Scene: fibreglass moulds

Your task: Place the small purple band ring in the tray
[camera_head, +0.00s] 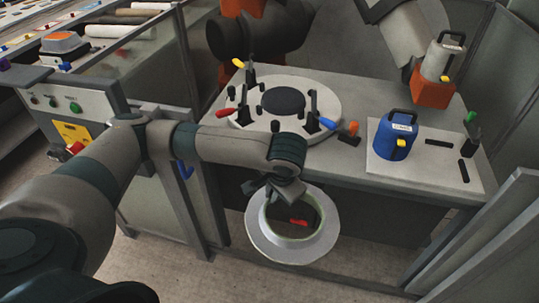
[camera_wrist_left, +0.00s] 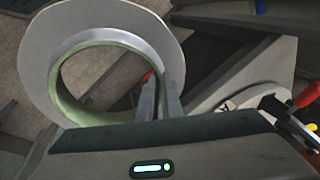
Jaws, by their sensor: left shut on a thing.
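My left gripper (camera_head: 276,188) is shut on a pale grey flanged ring (camera_head: 262,242) with a greenish inner wall. It holds the ring in the air, in front of the table's near edge. In the left wrist view the two fingers (camera_wrist_left: 160,90) close on the ring's wall, and the wide flange (camera_wrist_left: 38,65) shows at the upper left. A small red thing (camera_head: 299,221) shows through the ring's opening; I cannot tell what it is. I make out no purple band ring and no clear tray. My right gripper is out of view.
The grey table (camera_head: 370,105) carries a round white fixture (camera_head: 325,90) with a black centre and red, blue and yellow-tipped clamps. A blue container (camera_head: 393,138) stands on a pale plate (camera_head: 425,170) at right. An orange-based canister (camera_head: 432,92) stands behind. A control panel (camera_head: 85,98) is at left.

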